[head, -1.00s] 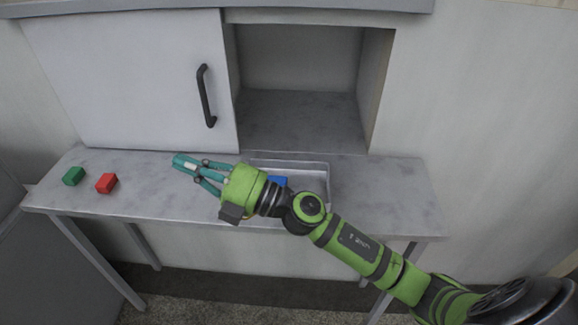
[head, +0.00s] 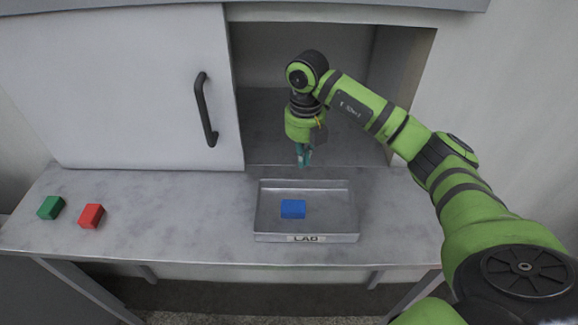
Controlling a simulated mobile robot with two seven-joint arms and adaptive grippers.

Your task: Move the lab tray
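The lab tray (head: 348,221) is a shallow grey metal tray on the bench, right of centre, with a label on its front wall. A blue block (head: 293,209) lies inside it. My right gripper (head: 303,161) points down just behind and above the tray's back rim, in front of the open cupboard bay. Its teal fingers are seen narrow and close together, so whether they are open or shut is unclear. No object shows between them. My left gripper is not in view.
A green block (head: 50,207) and a red block (head: 91,216) lie at the bench's left end. A sliding cupboard door (head: 130,90) with a dark handle covers the left side. The open bay (head: 265,120) looks empty. The bench (head: 180,220) is clear between the red block and the tray.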

